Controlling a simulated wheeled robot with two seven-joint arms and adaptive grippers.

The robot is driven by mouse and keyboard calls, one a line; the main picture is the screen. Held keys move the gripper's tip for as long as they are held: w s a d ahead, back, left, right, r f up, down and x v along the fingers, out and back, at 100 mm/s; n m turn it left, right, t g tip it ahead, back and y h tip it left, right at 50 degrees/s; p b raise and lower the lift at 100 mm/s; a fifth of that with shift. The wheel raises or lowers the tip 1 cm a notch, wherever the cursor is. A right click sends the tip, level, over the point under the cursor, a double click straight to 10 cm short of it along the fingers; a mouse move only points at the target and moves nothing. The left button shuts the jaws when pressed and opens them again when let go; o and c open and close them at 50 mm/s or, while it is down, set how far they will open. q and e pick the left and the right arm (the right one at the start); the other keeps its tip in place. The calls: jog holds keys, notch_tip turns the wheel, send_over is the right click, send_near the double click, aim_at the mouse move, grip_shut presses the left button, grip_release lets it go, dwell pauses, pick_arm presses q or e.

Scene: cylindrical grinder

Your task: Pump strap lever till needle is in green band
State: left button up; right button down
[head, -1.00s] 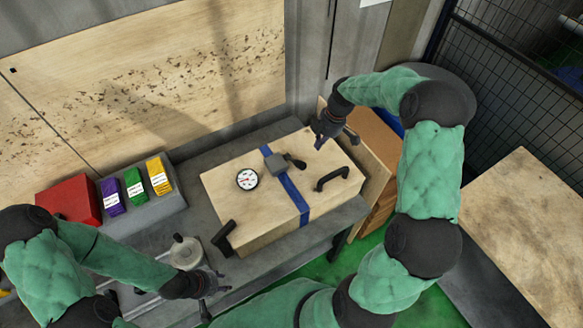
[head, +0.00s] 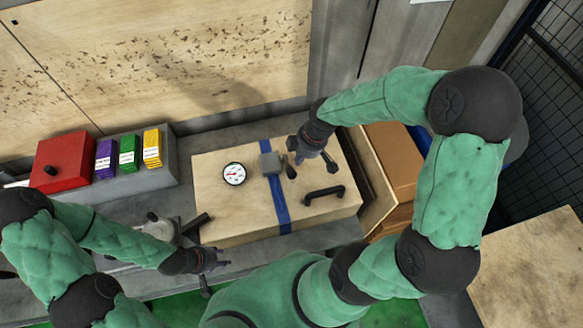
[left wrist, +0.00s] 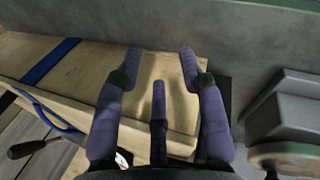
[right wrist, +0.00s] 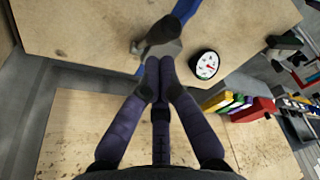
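A pale wooden box (head: 225,215) lies on the grey bench with a blue strap (head: 280,205) across it. A grey ratchet (head: 270,163) with a short dark-ended lever (head: 290,171) sits on the strap. The white gauge (head: 234,173) is left of it and also shows in the right wrist view (right wrist: 205,64); its needle is too small to read against a green band. My right gripper (head: 302,157) is just right of the lever; its fingertips (right wrist: 158,60) are together beside the ratchet, hiding part of it. My left gripper (left wrist: 161,52) is open and empty near the box's front left.
A red box (head: 65,162) and purple, green and yellow blocks (head: 128,152) stand at the back left. A brown cabinet (head: 392,160) stands right of the bench.

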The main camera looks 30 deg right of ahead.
aim_at(293, 170)
jog(key=shift+f, duration=0.1)
